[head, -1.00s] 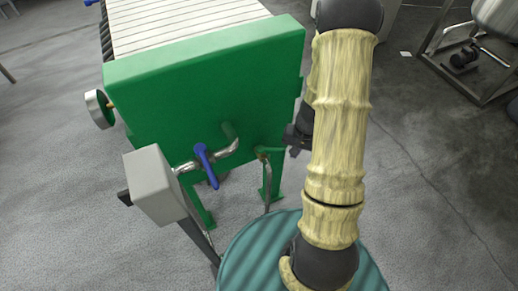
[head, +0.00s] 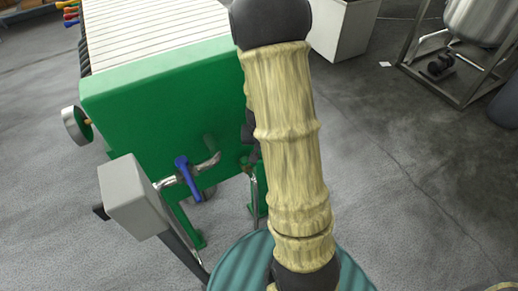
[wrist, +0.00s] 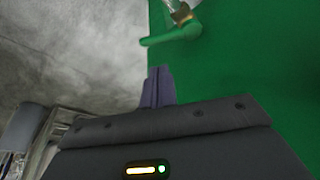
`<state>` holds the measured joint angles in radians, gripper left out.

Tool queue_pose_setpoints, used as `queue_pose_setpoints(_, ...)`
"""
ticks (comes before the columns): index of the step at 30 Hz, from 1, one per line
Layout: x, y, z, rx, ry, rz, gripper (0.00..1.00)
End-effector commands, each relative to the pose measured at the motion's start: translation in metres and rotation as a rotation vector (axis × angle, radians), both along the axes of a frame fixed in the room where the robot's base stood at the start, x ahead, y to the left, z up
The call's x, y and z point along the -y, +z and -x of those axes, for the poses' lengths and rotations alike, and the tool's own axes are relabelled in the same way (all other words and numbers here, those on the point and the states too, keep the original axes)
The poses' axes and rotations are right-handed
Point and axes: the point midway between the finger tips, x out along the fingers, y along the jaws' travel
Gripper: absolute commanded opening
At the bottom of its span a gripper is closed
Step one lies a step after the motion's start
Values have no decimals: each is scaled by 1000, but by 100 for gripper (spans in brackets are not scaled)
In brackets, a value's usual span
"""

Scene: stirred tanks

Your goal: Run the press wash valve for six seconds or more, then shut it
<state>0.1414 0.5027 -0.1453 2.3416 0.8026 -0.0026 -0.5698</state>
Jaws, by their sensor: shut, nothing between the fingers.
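The green filter press end plate (head: 150,110) stands left of my arm in the head view. A blue-handled valve (head: 188,178) sits on a metal pipe at its lower front, its handle slanting downward. A second valve with a green lever (wrist: 172,36) and brass body (wrist: 182,12) shows at the top of the wrist view. No label shows which is the wash valve. My gripper (wrist: 158,88) is shut and empty, its fingertips just below the green lever in the picture and apart from it. In the head view my arm hides most of the gripper and the green-levered valve.
A grey box on a post (head: 137,196) stands left of the blue-handled valve. A round handwheel (head: 76,125) sticks out at the plate's left. A teal ribbed drum top (head: 240,268) lies below.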

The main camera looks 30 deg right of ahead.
Motion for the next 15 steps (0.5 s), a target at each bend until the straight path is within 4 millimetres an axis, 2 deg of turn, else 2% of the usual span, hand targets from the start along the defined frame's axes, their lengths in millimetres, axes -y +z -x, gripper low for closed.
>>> queue_pose_setpoints(1,1,-12,-2,-1,-1,-1,0)
queue_pose_setpoints(9,8,-57,-14,-1,-2,-2,0)
queue_pose_setpoints(15,11,-79,-22,-1,0,-2,0)
